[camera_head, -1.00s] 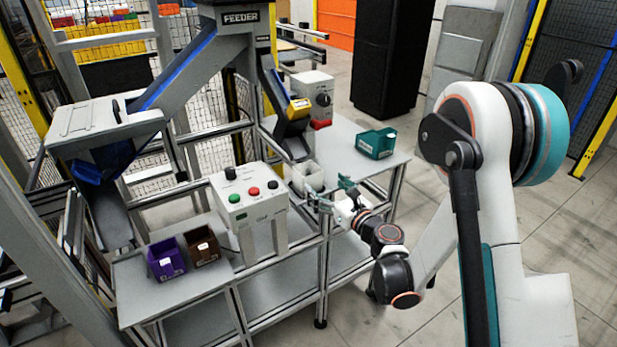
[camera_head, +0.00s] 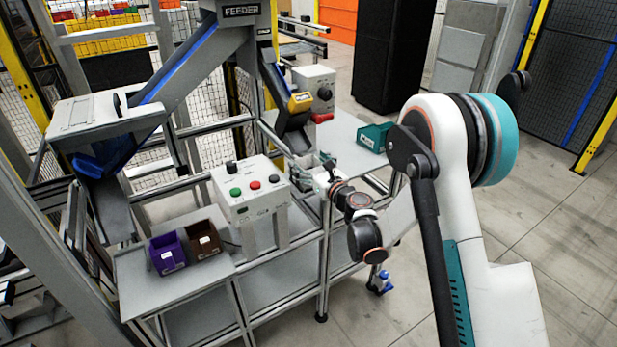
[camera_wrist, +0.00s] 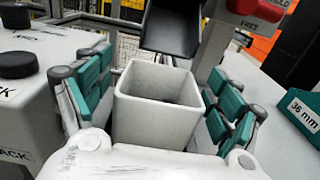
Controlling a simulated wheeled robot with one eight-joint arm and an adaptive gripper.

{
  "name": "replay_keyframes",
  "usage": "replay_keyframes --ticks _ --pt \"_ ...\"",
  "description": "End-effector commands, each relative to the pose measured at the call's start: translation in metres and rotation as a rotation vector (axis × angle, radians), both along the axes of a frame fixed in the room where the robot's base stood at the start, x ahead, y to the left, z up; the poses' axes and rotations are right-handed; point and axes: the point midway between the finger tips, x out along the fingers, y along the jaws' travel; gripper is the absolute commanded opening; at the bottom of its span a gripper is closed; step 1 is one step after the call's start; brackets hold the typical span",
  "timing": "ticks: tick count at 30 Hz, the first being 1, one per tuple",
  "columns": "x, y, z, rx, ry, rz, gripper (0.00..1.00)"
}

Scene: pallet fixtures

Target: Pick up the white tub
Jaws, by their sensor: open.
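The white tub (camera_wrist: 155,122) is a square, open-topped container in the middle of the wrist view. It stands upright below the dark mouth of a feeder chute (camera_wrist: 173,28). My gripper (camera_wrist: 160,95) is open, with one teal-padded finger on each side of the tub. A gap shows between the tub and the right finger; the left finger is close to the tub's left wall, and I cannot tell whether it touches. In the head view my gripper (camera_head: 314,176) is at the bench's middle, and the tub (camera_head: 306,162) is mostly hidden behind it.
A control box with coloured buttons (camera_head: 250,190) stands close on the left. A teal bin (camera_head: 374,137) is on the bench to the right. A purple bin (camera_head: 167,253) and a brown bin (camera_head: 203,240) sit at the front left. A grey box with a red part (camera_head: 314,90) stands behind.

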Motion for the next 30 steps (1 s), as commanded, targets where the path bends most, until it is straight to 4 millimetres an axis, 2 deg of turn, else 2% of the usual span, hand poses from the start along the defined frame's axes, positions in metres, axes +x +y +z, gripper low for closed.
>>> replay_keyframes --ticks 6,12,16,17,23,30 --pt "0.0 0.0 0.001 0.0 0.0 0.0 0.83" --pt "0.0 0.0 0.001 0.0 0.0 -0.001 0.37" --pt "0.0 0.0 0.001 0.0 0.0 -0.001 0.37" --pt "0.0 0.0 0.001 0.0 0.0 -0.001 0.33" --pt "0.0 0.0 0.001 0.0 0.0 -0.001 0.33" --pt "0.0 0.0 0.012 0.0 0.0 -0.001 0.33"
